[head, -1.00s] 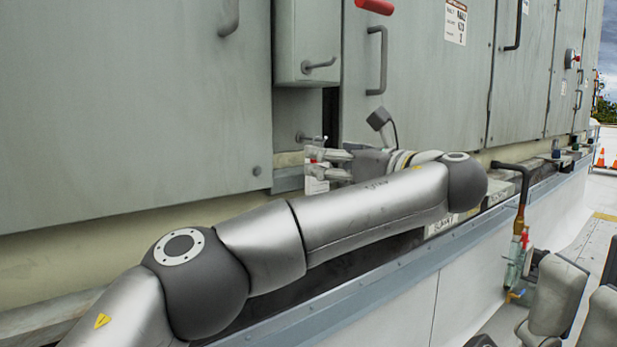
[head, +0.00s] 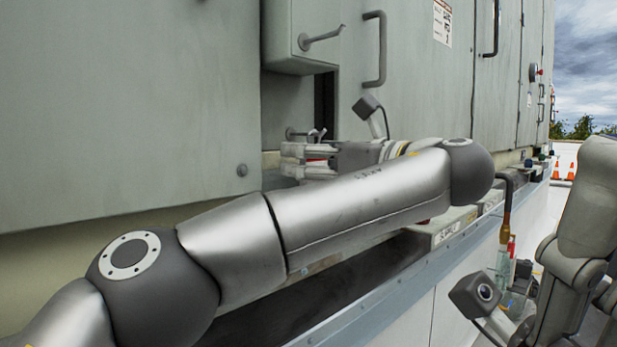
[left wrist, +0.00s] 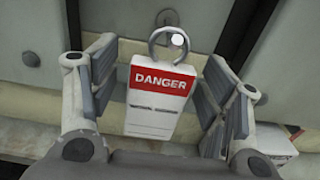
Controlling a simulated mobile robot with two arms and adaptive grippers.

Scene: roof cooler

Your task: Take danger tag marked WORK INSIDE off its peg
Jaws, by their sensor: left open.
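The danger tag (left wrist: 160,100) is white with a red DANGER band; its smaller print is too blurred to read. In the left wrist view its ring (left wrist: 168,42) hangs on a round-headed peg (left wrist: 178,40). My left gripper (left wrist: 160,95) is open, with one finger on each side of the tag and gaps between. In the head view the left gripper (head: 290,160) is at the cabinet under the peg (head: 300,133), and only a red bit of the tag shows between its fingers. My right arm shows at the right edge, but its fingers do not show.
Grey cabinet doors stand behind, with a handle (head: 375,48) and a protruding lever (head: 322,36) above the gripper. A ledge (head: 350,318) runs below my left arm. A white flat thing (left wrist: 268,138) lies lower right of the tag.

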